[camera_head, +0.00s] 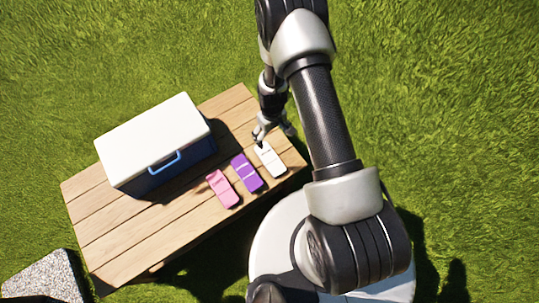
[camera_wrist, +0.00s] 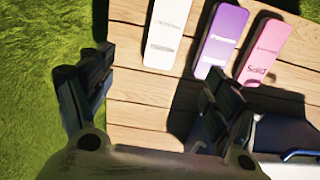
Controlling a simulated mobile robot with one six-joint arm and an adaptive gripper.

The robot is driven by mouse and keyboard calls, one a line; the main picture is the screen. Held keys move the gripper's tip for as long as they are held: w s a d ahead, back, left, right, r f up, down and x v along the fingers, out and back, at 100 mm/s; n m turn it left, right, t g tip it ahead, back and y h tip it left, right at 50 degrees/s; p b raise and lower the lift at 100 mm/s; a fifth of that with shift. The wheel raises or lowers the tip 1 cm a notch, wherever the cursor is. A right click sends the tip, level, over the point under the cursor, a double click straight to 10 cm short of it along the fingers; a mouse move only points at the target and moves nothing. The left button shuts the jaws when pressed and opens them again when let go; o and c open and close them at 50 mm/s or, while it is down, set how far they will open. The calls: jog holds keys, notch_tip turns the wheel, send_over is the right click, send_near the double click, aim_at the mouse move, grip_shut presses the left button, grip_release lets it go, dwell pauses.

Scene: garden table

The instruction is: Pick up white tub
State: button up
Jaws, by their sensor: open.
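The white tub (camera_head: 271,161) lies flat on the wooden table, the rightmost of three similar tubs in the head view. In the wrist view the white tub (camera_wrist: 166,34) is at the top, left of the purple one, its upper end cut off by the frame. My gripper (camera_head: 272,136) is at the far end of the white tub in the head view. In the wrist view my gripper (camera_wrist: 152,80) has its two fingers spread wide, with bare table and the tub's near end between and beyond them. It holds nothing.
A purple tub (camera_head: 246,173) and a pink tub (camera_head: 222,189) lie beside the white one. A blue cooler with a white lid (camera_head: 152,140) stands on the table (camera_head: 105,247) to the left. Grass surrounds the table, and a speckled stone block (camera_head: 45,281) is at lower left.

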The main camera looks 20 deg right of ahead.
jog(key=b, duration=0.5)
send_over(270, 158)
jog(key=f, duration=1.3)
jog(key=shift+d+f, duration=0.35)
jog(key=shift+f, duration=0.05)
jog(key=f, duration=0.1)
jog(key=f+b, duration=0.1)
jog(key=f, duration=0.1)
jog(key=f+b, duration=0.1)
jog(key=f, duration=0.1)
jog(key=shift+s+a+f, duration=0.1)
jog(key=shift+a+f, duration=0.05)
jog(key=shift+a, duration=0.2)
jog(key=shift+c, duration=0.4)
jog(key=c, duration=1.2)
